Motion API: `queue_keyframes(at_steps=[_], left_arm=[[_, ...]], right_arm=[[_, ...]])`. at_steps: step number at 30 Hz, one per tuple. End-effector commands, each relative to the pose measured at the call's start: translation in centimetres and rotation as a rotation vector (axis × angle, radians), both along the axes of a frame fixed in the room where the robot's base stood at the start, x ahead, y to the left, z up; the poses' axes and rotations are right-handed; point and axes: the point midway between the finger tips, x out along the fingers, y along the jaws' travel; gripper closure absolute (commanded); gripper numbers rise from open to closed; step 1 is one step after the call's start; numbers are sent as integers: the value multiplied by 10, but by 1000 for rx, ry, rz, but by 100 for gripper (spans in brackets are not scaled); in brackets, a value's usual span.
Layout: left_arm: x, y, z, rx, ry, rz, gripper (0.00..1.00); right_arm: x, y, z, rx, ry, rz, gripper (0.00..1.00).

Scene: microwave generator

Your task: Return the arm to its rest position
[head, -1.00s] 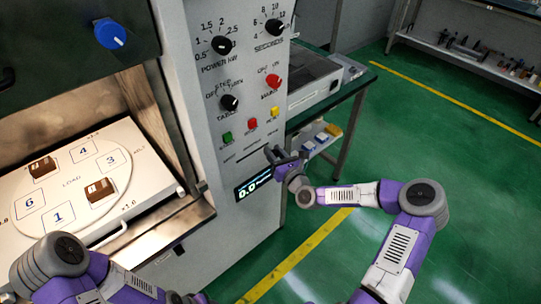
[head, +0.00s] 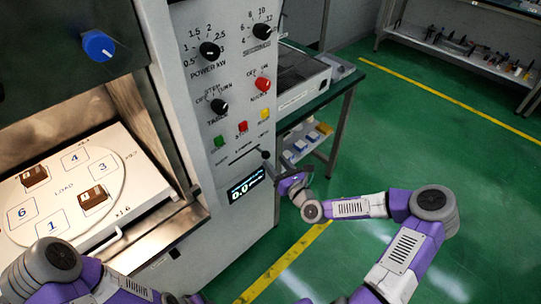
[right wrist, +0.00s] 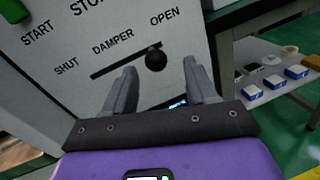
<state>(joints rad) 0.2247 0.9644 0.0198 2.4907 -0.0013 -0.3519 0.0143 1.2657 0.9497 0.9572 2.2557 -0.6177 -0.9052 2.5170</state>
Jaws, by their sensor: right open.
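My right gripper (head: 278,172) is in front of the lower right part of the grey control panel (head: 190,110), just below the damper slot. In the right wrist view its two grey fingers (right wrist: 160,75) are apart with nothing held between them. The round black damper knob (right wrist: 156,58) shows beyond and between the fingertips, at the OPEN end of its slot; I cannot tell the exact gap. The knob also shows in the head view (head: 265,154). Part of my left arm shows at the bottom left, but its gripper is hidden.
The chamber at left is open, with a numbered white plate (head: 120,180) bearing two brown blocks. A green-topped bench (head: 350,80) with shelves stands right of the panel. Green floor (head: 480,190) is clear on the right.

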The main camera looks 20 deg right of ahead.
Motion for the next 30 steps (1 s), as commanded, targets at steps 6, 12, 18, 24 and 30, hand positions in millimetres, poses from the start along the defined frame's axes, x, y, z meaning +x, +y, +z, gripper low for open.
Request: queue_keyframes(at_steps=[6, 12, 18, 24, 30], left_arm=[[0, 0, 4, 0, 0, 0, 57], [0, 0, 4, 0, 0, 0, 57], [0, 0, 4, 0, 0, 0, 57], [0, 0, 5, 0, 0, 0, 57], [0, 0, 11, 0, 0, 0, 57]], right_arm=[[-15, -2, 1, -1, -2, -1, 43], [-15, -2, 0, -1, -2, 0, 43], [-15, -2, 0, -1, -2, 0, 43], [-16, 9, -7, -47, 20, 25, 43], [-30, 71, -55, -377, 132, 212, 43]])
